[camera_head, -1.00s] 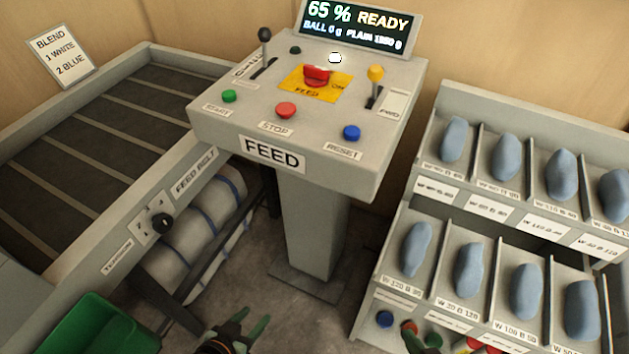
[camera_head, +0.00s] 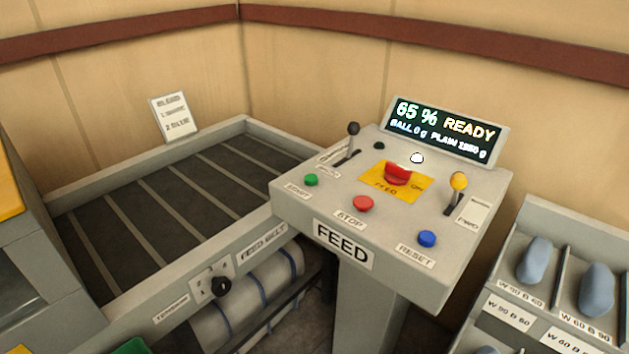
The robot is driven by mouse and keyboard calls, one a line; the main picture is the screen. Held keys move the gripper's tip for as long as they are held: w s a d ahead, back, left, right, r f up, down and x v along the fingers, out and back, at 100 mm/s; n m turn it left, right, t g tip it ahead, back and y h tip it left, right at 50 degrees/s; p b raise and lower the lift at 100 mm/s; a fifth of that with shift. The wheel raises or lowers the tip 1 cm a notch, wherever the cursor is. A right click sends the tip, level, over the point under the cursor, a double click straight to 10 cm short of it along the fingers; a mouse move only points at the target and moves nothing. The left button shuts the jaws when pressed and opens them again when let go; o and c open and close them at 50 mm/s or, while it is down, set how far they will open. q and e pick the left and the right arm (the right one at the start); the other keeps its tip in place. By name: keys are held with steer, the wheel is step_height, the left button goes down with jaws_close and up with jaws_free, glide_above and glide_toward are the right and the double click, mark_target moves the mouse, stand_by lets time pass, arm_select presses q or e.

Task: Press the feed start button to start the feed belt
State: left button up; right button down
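The green start button (camera_head: 311,180) sits at the left front of the sloped top of the grey feed console (camera_head: 398,262), above a START label. The red stop button (camera_head: 362,203) and blue reset button (camera_head: 427,239) lie to its right. The feed belt (camera_head: 190,205), dark with pale slats, lies to the left of the console. The display (camera_head: 444,132) reads 65 % READY, BALL 0 g and a PLAIN weight. Neither of my grippers shows in the head view now.
A black lever (camera_head: 352,142), a red switch (camera_head: 397,174) on a yellow plate and a yellow-knobbed lever (camera_head: 457,188) stand up from the console. A black knob (camera_head: 221,287) juts from the belt's front side. A rack (camera_head: 545,238) with blue lumps stands at right.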

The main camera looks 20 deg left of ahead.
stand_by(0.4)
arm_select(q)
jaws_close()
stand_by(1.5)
